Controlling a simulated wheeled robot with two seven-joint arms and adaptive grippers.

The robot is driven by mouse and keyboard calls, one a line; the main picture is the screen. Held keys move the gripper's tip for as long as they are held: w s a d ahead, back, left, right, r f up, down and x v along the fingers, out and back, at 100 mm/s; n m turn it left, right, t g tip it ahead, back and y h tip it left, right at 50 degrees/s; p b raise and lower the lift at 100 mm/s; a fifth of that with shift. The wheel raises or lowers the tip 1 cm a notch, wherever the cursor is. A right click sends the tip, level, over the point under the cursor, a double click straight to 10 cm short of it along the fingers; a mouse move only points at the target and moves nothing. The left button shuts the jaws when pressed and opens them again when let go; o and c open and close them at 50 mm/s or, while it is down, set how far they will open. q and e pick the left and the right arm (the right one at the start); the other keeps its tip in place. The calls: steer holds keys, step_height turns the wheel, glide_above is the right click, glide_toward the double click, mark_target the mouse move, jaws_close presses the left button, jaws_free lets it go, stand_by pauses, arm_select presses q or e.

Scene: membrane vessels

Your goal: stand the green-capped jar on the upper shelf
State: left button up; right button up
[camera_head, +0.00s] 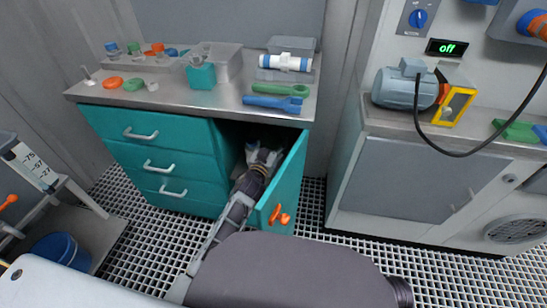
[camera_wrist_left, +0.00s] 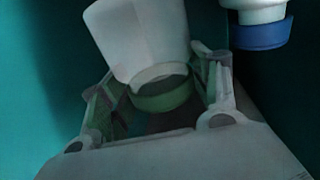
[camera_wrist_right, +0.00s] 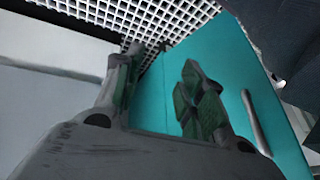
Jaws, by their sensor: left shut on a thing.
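The green-capped jar has a white body (camera_wrist_left: 145,40) and a green cap (camera_wrist_left: 165,95) in the left wrist view. Its cap lies between the fingers of my left gripper (camera_wrist_left: 160,85), which is shut on it. In the head view my left gripper (camera_head: 262,157) reaches into the dark open cupboard, and the jar is too small to make out there. The upper shelf cannot be told apart in the dark interior. My right gripper (camera_wrist_right: 157,85) is open and empty, with a teal panel (camera_wrist_right: 235,75) beyond it.
A blue-capped jar (camera_wrist_left: 262,30) is close to the right of the held jar. The teal cupboard door (camera_head: 283,185) stands open to the right of my left arm. The bench top (camera_head: 225,95) above holds a teal box, tools and small capped jars.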

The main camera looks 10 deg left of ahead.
mark_target(274, 152)
arm_select(q)
steer(key=shift+f+b, duration=0.5)
steer(key=shift+f, duration=0.8)
arm_select(e)
steer(key=f, duration=0.2)
steer(key=shift+w+a+f+t, duration=0.1)
steer(key=shift+a+f+t, duration=0.2)
steer(key=shift+f, duration=0.05)
arm_select(q)
steer(key=shift+f, duration=0.4)
steer(key=shift+f+b, duration=0.6)
steer(key=shift+f, duration=0.2)
steer(key=shift+f+b, duration=0.35)
steer(key=shift+f, duration=0.35)
arm_select(e)
steer(key=shift+a+f+m+t+y, duration=0.2)
steer(key=shift+f, duration=0.8)
steer(key=shift+a+f+m+t+y, duration=0.2)
steer(key=shift+f, duration=0.75)
arm_select(q)
steer(key=o, duration=0.7)
steer(key=shift+f, duration=0.15)
steer(key=shift+o, duration=0.2)
arm_select(e)
steer(key=shift+w+f, duration=0.1)
